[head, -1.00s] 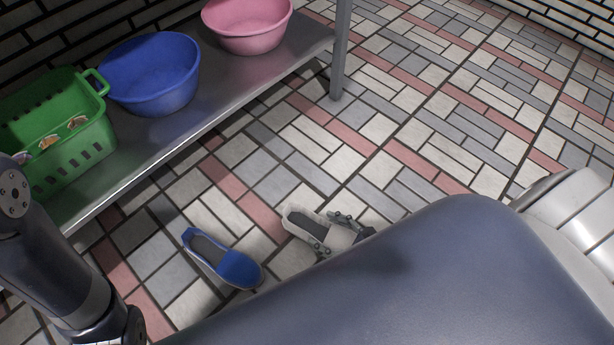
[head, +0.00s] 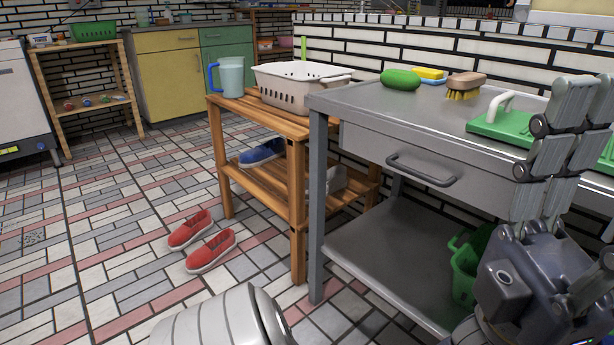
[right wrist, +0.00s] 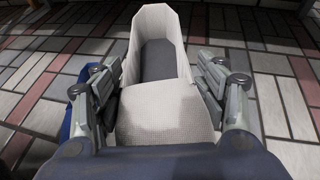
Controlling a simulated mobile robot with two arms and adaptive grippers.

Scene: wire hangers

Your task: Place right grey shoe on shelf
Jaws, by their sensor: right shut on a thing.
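The grey shoe (right wrist: 165,105), off-white with a dark insole, fills the middle of the right wrist view. My right gripper (right wrist: 165,85) is shut on it, a finger along each side. I cannot tell its height above the tiles. The wooden shelf (head: 262,195) stands mid-view in the head view. A blue shoe (head: 262,152) rests on its lower level. A pale grey shoe (head: 336,180) shows there too, partly hidden by the metal table's leg. My left gripper (head: 565,120) points up at the right of the head view. Its fingers overlap, hiding any gap.
Red shoes (head: 203,240) stand on the floor left of the wooden shelf. A metal table (head: 375,125) adjoins its right side, with a green basket (head: 466,262) below. A jug (head: 230,76) and white basket (head: 288,88) stand on top. Floor is clear at left.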

